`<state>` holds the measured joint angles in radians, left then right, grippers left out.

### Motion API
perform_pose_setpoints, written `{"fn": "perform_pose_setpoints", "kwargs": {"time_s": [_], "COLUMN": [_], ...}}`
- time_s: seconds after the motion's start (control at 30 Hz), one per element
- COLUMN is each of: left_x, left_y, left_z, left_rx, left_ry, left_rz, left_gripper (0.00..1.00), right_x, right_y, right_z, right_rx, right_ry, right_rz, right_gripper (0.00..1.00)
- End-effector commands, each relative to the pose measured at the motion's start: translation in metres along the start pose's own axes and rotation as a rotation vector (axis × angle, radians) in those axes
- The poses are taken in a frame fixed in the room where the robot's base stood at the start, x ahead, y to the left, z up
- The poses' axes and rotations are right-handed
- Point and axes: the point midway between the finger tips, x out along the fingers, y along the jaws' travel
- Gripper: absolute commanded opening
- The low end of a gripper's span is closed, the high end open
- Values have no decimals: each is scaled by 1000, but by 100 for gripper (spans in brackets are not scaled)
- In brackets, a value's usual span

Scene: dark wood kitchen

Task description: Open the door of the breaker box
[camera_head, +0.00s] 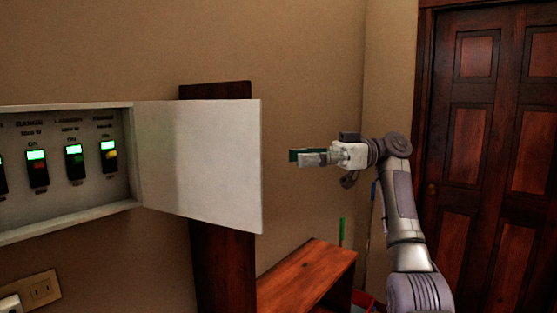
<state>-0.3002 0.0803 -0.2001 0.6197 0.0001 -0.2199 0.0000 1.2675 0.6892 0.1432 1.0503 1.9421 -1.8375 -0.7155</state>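The breaker box (60,213) is on the wall at the left, cut off by the picture's left edge. Its white door (198,160) stands swung wide open to the right, hinged on the box's right side. Several black switches with green lit tops show inside. My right gripper (303,157) is to the right of the door's free edge, its fingers pointing left. A strip of wall shows between fingertips and door, and nothing shows held. The fingers overlap from this side, so their opening is unclear. My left gripper is out of view.
A dark wood upright (223,270) stands behind the door, beside a low reddish wooden bench or shelf (305,278). A dark panelled room door (490,150) is at the right. A wall outlet (42,289) is below the box.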

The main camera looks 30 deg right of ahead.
Motion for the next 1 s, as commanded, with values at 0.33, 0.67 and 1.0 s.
{"fn": "perform_pose_setpoints", "kwargs": {"time_s": [0.33, 0.67, 1.0], "left_x": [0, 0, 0], "left_y": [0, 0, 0], "left_z": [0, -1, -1], "left_rx": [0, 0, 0], "left_ry": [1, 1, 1], "left_rz": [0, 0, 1], "left_gripper": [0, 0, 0], "right_x": [-26, -25, 2], "right_y": [0, 0, 16], "right_z": [0, 0, 50], "right_rx": [0, -1, 93], "right_ry": [1, 1, -106], "right_rz": [0, 0, 35], "right_gripper": [38, 38, 38]}}
